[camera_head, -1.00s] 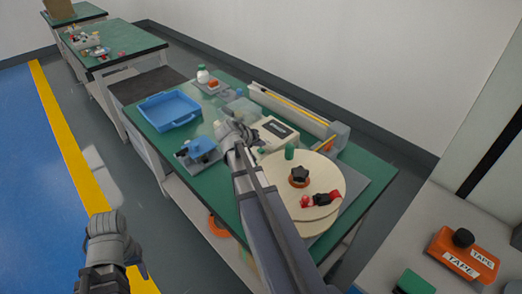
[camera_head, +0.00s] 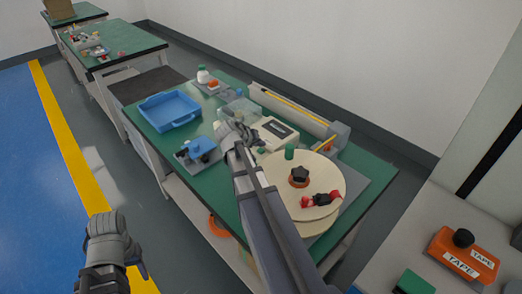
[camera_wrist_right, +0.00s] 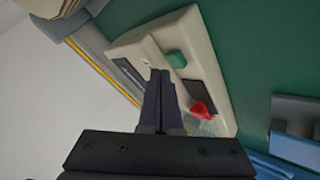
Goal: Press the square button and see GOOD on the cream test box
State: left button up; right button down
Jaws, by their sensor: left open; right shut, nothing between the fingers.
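The cream test box (camera_head: 268,146) stands on the green bench, with a dark display (camera_head: 279,129) on top. In the right wrist view the box (camera_wrist_right: 181,24) shows a green square button (camera_wrist_right: 177,58), a red part (camera_wrist_right: 202,109) and dark panels. No word on the display is readable. My right gripper (camera_head: 238,130) is at the box's left side in the head view. In the wrist view its shut, empty fingers (camera_wrist_right: 160,74) reach over the box beside the green button; contact is not clear. My left gripper (camera_head: 107,226) is open and empty, low at the left over the floor.
A cream disc (camera_head: 272,170) with a black knob lies in front of the box. A blue tray (camera_head: 170,110) and a blue fixture (camera_head: 201,147) are to the left. A long cream channel (camera_head: 290,108) runs behind. Orange tape dispenser (camera_head: 463,253) at lower right.

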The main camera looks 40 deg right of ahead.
jog(key=shift+f, duration=0.15)
jog(key=shift+f+b, duration=0.25)
jog(key=shift+b, duration=0.2)
jog(key=shift+f+b, duration=0.45)
jog(key=shift+f, duration=0.05)
dwell(0.7)
jog(key=shift+r, duration=0.1)
jog(key=shift+r+p, duration=0.85)
jog(key=shift+p, duration=0.05)
notch_tip(320, 180, up, 5)
jog(key=p, duration=0.5)
